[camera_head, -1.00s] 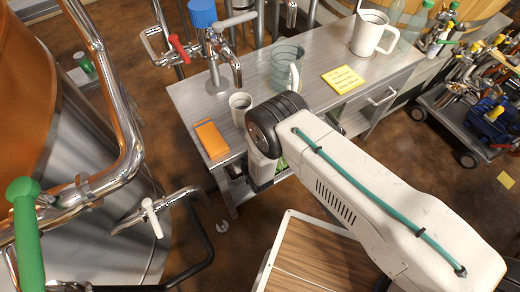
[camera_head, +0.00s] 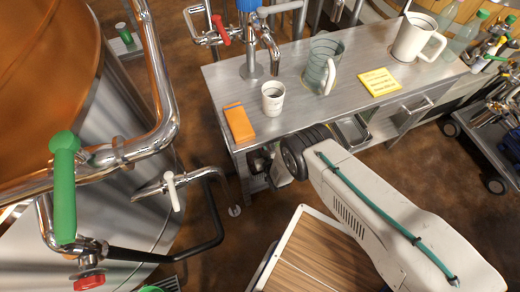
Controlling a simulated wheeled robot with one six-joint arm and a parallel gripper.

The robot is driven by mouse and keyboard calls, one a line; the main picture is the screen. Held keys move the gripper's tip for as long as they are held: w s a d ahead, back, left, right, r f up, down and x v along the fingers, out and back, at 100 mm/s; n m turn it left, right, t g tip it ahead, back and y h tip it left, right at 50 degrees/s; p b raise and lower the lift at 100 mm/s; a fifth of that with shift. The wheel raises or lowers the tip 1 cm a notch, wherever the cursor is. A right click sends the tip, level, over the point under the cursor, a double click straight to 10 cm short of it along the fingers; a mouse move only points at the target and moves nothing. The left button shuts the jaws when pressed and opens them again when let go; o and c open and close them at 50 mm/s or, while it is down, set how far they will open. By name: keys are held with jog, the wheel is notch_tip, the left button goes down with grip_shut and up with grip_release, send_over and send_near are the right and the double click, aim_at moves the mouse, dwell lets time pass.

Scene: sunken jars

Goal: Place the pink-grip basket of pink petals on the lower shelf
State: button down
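I see no pink-grip basket and no pink petals in view. My white arm reaches from the lower right to the front edge of a metal table (camera_head: 300,112). Its dark wrist joint is at that edge, and the arm's end goes down below the tabletop. My gripper is hidden there, so I cannot see its fingers or anything in them. The space under the tabletop shows only in part, with a metal tray (camera_head: 352,132) there; my arm covers much of the lower shelf area.
Copper tank (camera_head: 45,70) and pipes crowd the left. A dark trolley (camera_head: 488,140) stands right.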

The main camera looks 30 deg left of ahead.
jog(key=shift+f, duration=0.15)
jog(key=c, duration=1.3)
grip_release()
jog(key=shift+s+d+r, duration=0.15)
jog(key=shift+r, duration=0.1)
jog(key=v, duration=1.1)
jog(key=shift+s+d, duration=0.15)
jog(key=shift+d, duration=0.1)
